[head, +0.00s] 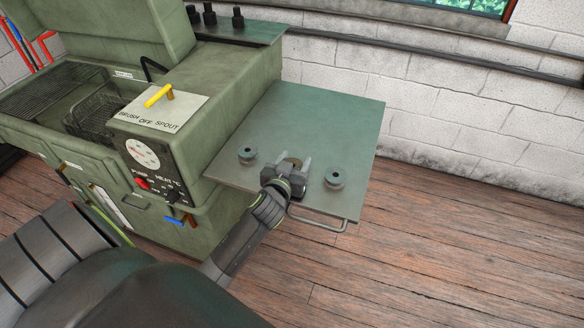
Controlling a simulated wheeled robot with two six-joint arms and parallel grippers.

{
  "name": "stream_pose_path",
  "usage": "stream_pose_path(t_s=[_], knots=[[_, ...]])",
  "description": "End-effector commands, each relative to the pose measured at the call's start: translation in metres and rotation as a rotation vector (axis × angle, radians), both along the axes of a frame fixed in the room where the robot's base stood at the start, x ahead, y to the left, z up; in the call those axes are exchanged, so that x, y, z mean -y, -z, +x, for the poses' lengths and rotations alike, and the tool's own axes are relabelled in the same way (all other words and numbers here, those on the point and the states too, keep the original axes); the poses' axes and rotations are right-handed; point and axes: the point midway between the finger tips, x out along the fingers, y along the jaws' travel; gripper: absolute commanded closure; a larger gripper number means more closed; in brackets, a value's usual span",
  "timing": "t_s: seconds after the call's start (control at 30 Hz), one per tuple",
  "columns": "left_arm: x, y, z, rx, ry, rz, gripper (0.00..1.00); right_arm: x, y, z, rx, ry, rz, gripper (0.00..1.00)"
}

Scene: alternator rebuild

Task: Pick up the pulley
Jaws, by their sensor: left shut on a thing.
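My left gripper (293,164) is over the front part of the green side shelf (325,125). Its two fingers are shut on a small round brownish part, which I take to be the pulley (293,160). The gripper hides most of this part, and I cannot tell whether it touches the shelf or is just above it. My right gripper is not in view.
A grey-green spool-shaped piece (247,154) stands left of the gripper and a similar one (334,178) stands right of it, both close. The green washer cabinet (160,150) borders the shelf on the left. The back of the shelf is clear.

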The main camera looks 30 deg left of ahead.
Motion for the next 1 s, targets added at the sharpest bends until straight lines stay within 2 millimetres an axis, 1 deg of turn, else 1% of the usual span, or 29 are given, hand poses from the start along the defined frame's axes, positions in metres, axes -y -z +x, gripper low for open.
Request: stream_pose_path(t_s=[0.17,0.27,0.37,0.6,0.7,0.8,1.0], knots=[[0.000,-0.001,0.000,0.002,0.001,0.000,0.78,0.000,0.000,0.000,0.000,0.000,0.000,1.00],[0.000,-0.006,0.000,0.003,0.000,0.000,0.78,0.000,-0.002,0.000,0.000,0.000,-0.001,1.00],[0.000,-0.020,0.001,0.006,0.000,0.000,0.78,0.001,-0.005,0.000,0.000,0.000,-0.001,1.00],[0.000,-0.069,0.001,0.008,0.000,0.002,0.78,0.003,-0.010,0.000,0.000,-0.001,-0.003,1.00],[0.000,-0.085,0.001,0.007,0.000,0.003,0.78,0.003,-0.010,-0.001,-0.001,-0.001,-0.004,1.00],[0.000,-0.095,0.000,0.004,-0.001,0.001,0.78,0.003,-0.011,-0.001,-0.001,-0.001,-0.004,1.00],[0.003,-0.105,0.001,0.004,0.001,-0.001,0.78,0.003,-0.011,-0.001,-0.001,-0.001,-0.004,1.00]])
